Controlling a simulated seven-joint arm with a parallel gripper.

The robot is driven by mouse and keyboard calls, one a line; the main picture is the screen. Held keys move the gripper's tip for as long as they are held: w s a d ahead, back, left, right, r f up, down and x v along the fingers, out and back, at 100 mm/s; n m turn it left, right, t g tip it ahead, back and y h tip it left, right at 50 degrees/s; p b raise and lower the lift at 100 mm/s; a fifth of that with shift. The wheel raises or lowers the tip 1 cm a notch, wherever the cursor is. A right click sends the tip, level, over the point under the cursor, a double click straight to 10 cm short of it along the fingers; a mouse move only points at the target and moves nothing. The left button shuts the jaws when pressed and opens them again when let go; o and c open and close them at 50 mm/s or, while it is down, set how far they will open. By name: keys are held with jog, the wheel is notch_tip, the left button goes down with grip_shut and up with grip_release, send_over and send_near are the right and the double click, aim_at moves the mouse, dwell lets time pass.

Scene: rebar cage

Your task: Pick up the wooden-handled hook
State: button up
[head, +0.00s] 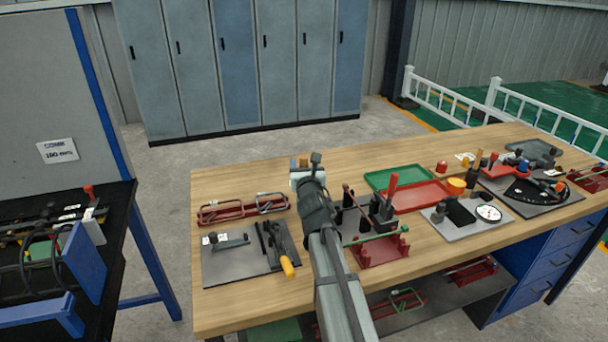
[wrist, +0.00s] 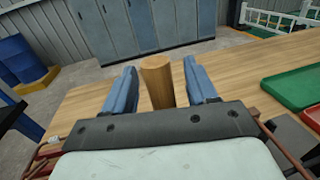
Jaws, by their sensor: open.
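The wooden handle of the hook (wrist: 156,84) shows in the wrist view as a plain brown cylinder standing up between my fingers. Its lower part is hidden behind the gripper body, and I cannot make out the metal hook. My gripper (wrist: 160,66) is open, with one blue finger on each side of the handle. In the head view my gripper (head: 302,163) is small, over the far edge of the wooden bench (head: 245,180).
A grey mat (head: 225,265) with a yellow-handled tool (head: 287,266) lies left of my arm, with a red rebar rack (head: 243,212) behind it. Green (head: 385,178) and red (head: 425,195) trays and a red stand (head: 380,252) are to the right. The bench's far left is clear.

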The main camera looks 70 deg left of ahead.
jog(key=shift+c, duration=0.3)
jog(key=c, duration=1)
jog(key=shift+o, duration=0.2)
jog(key=shift+r, duration=0.1)
